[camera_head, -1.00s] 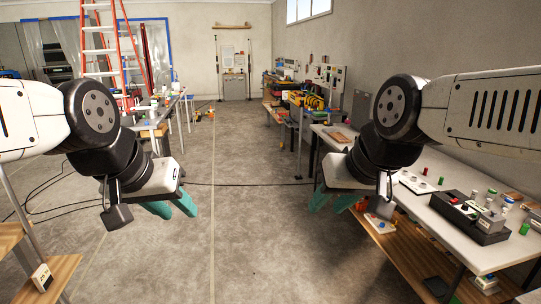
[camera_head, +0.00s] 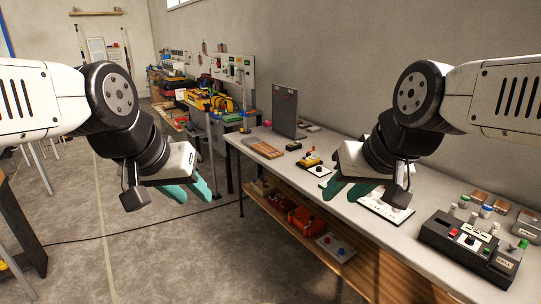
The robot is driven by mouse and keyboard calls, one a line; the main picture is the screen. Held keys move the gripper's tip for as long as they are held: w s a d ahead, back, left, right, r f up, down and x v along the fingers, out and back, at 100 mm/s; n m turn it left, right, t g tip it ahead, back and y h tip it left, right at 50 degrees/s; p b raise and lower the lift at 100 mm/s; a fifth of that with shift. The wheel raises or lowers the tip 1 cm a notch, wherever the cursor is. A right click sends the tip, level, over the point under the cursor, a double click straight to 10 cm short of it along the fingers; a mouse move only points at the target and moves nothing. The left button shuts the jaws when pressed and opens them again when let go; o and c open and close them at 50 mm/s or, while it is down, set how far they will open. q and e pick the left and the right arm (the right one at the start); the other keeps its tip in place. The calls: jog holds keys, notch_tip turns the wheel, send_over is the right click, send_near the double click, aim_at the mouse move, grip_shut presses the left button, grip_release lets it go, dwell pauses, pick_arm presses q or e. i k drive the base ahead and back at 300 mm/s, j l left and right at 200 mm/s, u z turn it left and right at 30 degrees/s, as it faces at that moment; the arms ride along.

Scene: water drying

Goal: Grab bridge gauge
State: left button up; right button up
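I cannot tell for sure which object is the bridge gauge. A black box-shaped instrument (camera_head: 455,247) with a red knob, a white panel and several small posts sits on the grey-topped workbench (camera_head: 405,245) at the right. A flat white panel with knobs (camera_head: 388,211) lies on the bench behind my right gripper, partly hidden by it. My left gripper (camera_head: 194,194) hangs open and empty over the floor, left of the bench. My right gripper (camera_head: 346,192) is open and empty, in front of the bench's middle in the picture; its height above the top is unclear.
A dark upright panel (camera_head: 285,110) and a yellow-and-red device (camera_head: 309,160) stand further back. The concrete floor (camera_head: 150,265) at left is open, with a cable across it.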

aim_at(294, 147)
jog(key=i+j+z, duration=0.35)
jog(key=i, duration=0.2)
jog(key=i+j+z, duration=0.1)
jog(key=i+j, duration=0.4)
jog(key=i, duration=0.3)
jog(key=i+j+z, duration=0.15)
jog(key=i+j, duration=0.45)
jog(key=i, duration=0.2)
jog(key=i+j+z, duration=0.1)
jog(key=i+j, duration=0.6)
jog(key=i, duration=0.1)
